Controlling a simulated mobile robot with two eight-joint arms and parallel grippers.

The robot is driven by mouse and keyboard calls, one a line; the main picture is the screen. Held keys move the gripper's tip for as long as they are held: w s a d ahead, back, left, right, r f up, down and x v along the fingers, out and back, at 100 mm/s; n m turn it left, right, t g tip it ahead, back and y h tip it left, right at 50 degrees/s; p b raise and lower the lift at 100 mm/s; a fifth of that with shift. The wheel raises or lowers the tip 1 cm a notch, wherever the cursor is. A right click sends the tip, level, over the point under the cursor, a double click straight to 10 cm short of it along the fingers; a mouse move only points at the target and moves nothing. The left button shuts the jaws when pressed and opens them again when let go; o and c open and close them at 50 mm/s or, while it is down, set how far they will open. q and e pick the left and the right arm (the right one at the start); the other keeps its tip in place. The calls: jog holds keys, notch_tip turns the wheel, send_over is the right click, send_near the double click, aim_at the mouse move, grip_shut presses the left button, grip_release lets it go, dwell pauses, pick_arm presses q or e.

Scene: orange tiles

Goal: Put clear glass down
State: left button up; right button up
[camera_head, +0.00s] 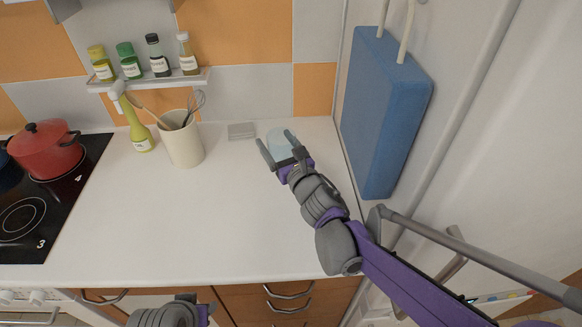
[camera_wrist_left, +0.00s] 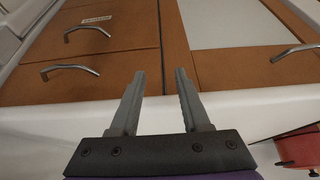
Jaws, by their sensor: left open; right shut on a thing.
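The clear glass (camera_head: 278,139) is a pale, see-through shape at the back right of the white counter. My right gripper (camera_head: 279,150) is shut on it, with a finger on each side. The gripper hides part of the glass, and I cannot tell whether its base touches the counter. My left gripper (camera_wrist_left: 159,98) is open and empty in the left wrist view, with drawer fronts beyond its fingers. In the head view only part of my left arm shows at the bottom edge.
The white counter (camera_head: 220,225) is clear in the middle and front. A cream utensil crock (camera_head: 184,146), a yellow-green bottle (camera_head: 139,134) and a small grey block (camera_head: 241,131) stand at the back. A red pot (camera_head: 46,152) sits on the black hob. A blue board (camera_head: 382,115) hangs at right.

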jog(key=shift+w+f+b, duration=0.2)
jog(key=shift+f+b, duration=0.7)
jog(key=shift+f, duration=4.05)
jog(key=shift+f, duration=0.1)
jog(key=o, duration=1.4)
jog(key=shift+d, duration=0.1)
jog(key=shift+o, duration=0.9)
